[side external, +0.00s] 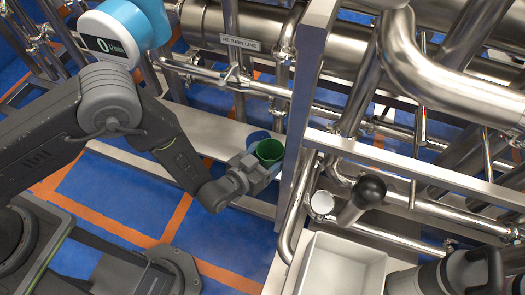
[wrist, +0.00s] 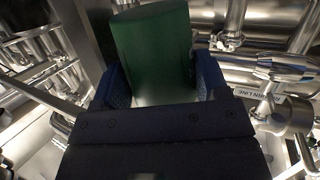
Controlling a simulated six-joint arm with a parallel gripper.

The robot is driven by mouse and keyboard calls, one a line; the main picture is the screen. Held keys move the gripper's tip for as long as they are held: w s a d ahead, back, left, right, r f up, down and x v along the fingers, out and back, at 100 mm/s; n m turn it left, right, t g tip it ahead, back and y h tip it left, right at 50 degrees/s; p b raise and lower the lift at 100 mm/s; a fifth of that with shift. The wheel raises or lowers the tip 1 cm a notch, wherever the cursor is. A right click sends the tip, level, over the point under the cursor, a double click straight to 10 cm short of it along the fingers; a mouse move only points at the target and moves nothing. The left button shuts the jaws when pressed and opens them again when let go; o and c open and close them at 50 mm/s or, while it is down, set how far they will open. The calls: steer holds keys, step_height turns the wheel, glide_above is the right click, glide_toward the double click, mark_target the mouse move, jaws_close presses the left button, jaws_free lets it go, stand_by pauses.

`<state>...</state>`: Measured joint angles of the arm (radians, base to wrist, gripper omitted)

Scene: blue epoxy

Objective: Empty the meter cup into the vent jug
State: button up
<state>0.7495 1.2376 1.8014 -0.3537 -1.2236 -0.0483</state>
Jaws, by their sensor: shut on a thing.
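A green cup (side external: 269,150), which I take to be the meter cup, is held in my gripper (side external: 262,160). Its round mouth faces up toward the side camera, and its contents cannot be made out. In the wrist view the green cup (wrist: 152,45) sits between the two blue finger pads of my gripper (wrist: 160,85), which is shut on it. I cannot say for sure which thing is the vent jug. A small white round-topped vessel (side external: 322,203) stands among the pipes to the right of the cup, apart from it.
A steel upright (side external: 302,105) stands just right of the cup, between it and the white vessel. A white open bin (side external: 342,262) is at the bottom right. A black ball-topped part (side external: 369,191) rises beside the vessel. Steel pipes (side external: 430,70) crowd the back. Blue floor (side external: 130,195) lies below.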

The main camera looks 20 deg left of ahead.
steer(key=shift+s+d+f+m+t, duration=0.25)
steer(key=shift+s+f+m+t, duration=0.05)
steer(key=shift+m, duration=0.2)
steer(key=s+d+r, duration=0.3)
steer(key=s+r, duration=0.1)
steer(key=shift+s+d, duration=0.3)
steer(key=shift+s, duration=0.05)
